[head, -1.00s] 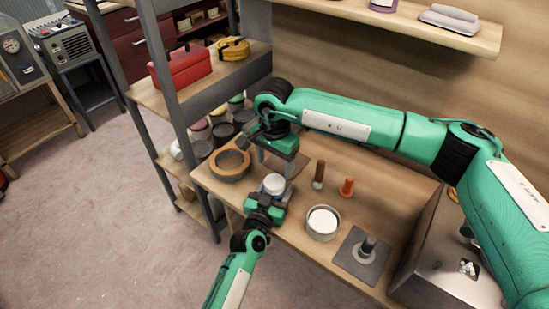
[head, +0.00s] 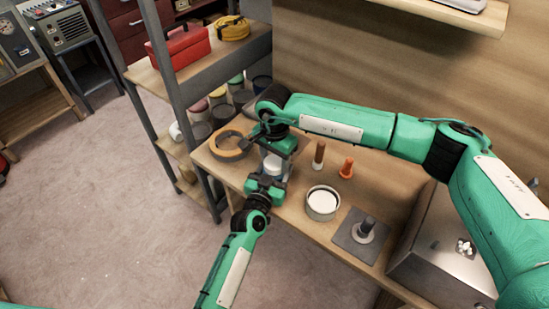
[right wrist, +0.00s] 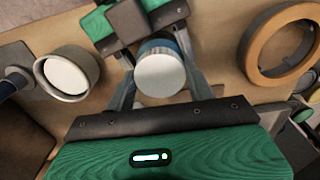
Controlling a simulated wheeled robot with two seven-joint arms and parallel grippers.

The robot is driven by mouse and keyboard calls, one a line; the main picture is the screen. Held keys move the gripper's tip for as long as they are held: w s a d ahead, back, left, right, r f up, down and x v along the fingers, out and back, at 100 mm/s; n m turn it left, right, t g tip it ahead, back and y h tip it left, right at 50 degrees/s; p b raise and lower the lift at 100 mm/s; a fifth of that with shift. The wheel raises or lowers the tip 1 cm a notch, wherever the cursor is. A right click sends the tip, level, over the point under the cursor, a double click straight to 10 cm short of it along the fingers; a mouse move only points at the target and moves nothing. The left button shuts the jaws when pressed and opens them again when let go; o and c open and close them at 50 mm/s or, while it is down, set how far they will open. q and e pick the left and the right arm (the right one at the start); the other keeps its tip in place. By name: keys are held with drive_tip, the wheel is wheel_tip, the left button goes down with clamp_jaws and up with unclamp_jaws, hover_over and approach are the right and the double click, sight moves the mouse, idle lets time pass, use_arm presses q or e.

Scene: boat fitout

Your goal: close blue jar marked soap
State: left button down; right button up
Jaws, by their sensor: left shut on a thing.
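The blue jar (right wrist: 152,44) has a white round top (right wrist: 160,72) and stands upright on the bench. In the head view the jar (head: 273,166) is partly hidden by both grippers. My left gripper (head: 268,183) is shut on the jar from the near side; it also shows in the right wrist view (right wrist: 140,22). My right gripper (head: 276,152) is over the jar from above. In the right wrist view its fingers (right wrist: 160,88) stand apart on both sides of the white top, with narrow gaps. The soap marking is not visible.
A brown ring (head: 232,146) lies left of the jar. A round tin with a white top (head: 322,203), an orange peg (head: 346,168), a brown peg (head: 319,155) and a grey plate with a post (head: 362,238) are to the right.

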drive_tip(key=shift+c, duration=1.1)
drive_tip(key=m, duration=0.5)
drive_tip(key=o, duration=1.2)
drive_tip(key=shift+c, duration=0.2)
wheel_tip(320, 180, up, 12)
use_arm(q)
drive_tip(key=shift+c, duration=1.6)
unclamp_jaws()
